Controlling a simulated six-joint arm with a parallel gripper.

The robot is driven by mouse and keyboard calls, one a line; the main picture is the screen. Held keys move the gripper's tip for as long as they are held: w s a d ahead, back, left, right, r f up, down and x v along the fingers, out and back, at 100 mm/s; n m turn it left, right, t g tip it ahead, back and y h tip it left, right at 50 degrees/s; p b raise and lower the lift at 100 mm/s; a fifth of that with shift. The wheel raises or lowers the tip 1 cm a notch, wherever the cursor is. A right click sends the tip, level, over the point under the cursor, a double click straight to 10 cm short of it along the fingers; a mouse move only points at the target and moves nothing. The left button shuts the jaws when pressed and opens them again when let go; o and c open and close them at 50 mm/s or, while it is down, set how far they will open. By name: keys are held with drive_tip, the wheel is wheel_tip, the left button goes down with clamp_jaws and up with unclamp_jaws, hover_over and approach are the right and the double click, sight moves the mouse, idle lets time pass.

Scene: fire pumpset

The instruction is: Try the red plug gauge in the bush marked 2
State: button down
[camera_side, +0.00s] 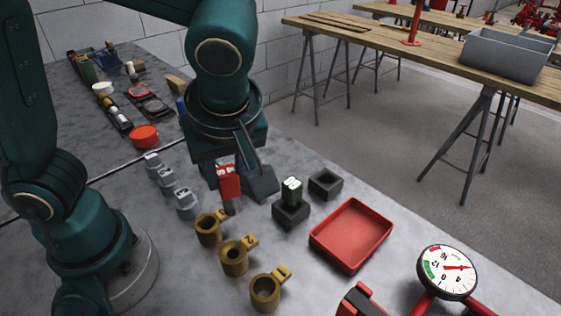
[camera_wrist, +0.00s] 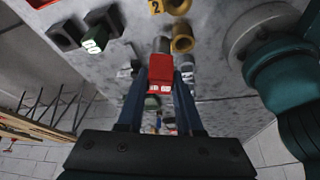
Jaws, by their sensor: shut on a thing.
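The red plug gauge (camera_side: 228,181) has a red handle with white marks and a grey pin pointing down. My gripper (camera_side: 243,186) is shut on its handle; the wrist view also shows the red gauge (camera_wrist: 160,70) between the fingers (camera_wrist: 161,80). The brass bush marked 2 (camera_side: 235,261) stands upright on the grey bench, nearer the side camera than the gauge. Its tag (camera_wrist: 155,7) shows at the top edge of the wrist view. The gauge is held above the bench, close to the rearmost brass bush (camera_side: 208,231), and appears apart from bush 2.
Another brass bush (camera_side: 265,293) stands in front. A green gauge (camera_side: 292,187) sits in a dark block (camera_side: 290,215), beside an empty dark block (camera_side: 325,184). A red tray (camera_side: 350,235) and dial gauge (camera_side: 447,272) are right. Grey numbered pieces (camera_side: 168,180) stand left.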

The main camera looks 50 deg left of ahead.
drive_tip(key=shift+s+d+r+m+t+h, duration=0.15)
drive_tip(key=shift+s+d+m+t, duration=0.15)
drive_tip(key=shift+s+d+m, duration=0.5)
drive_tip(key=shift+s+d+r+m+t+h, duration=0.15)
drive_tip(key=shift+s+d+m+t, duration=0.15)
drive_tip(key=shift+s+d+m, duration=0.45)
drive_tip(key=shift+d, duration=0.15)
hover_over(240, 254)
drive_tip(key=shift+s+a+f, duration=0.1)
drive_tip(key=shift+a+f, duration=0.05)
drive_tip(key=shift+f, duration=0.6)
drive_tip(key=shift+s+a+f, duration=0.15)
drive_tip(key=shift+f, duration=0.55)
drive_tip(key=shift+s+a+f, duration=0.1)
drive_tip(key=shift+a+f, duration=0.05)
drive_tip(key=shift+f, duration=0.6)
drive_tip(key=shift+f, duration=0.25)
drive_tip(key=shift+r, duration=1.1)
drive_tip(key=shift+r, duration=0.25)
drive_tip(key=shift+f, duration=1.1)
drive_tip(key=shift+f, duration=0.45)
idle(0.9)
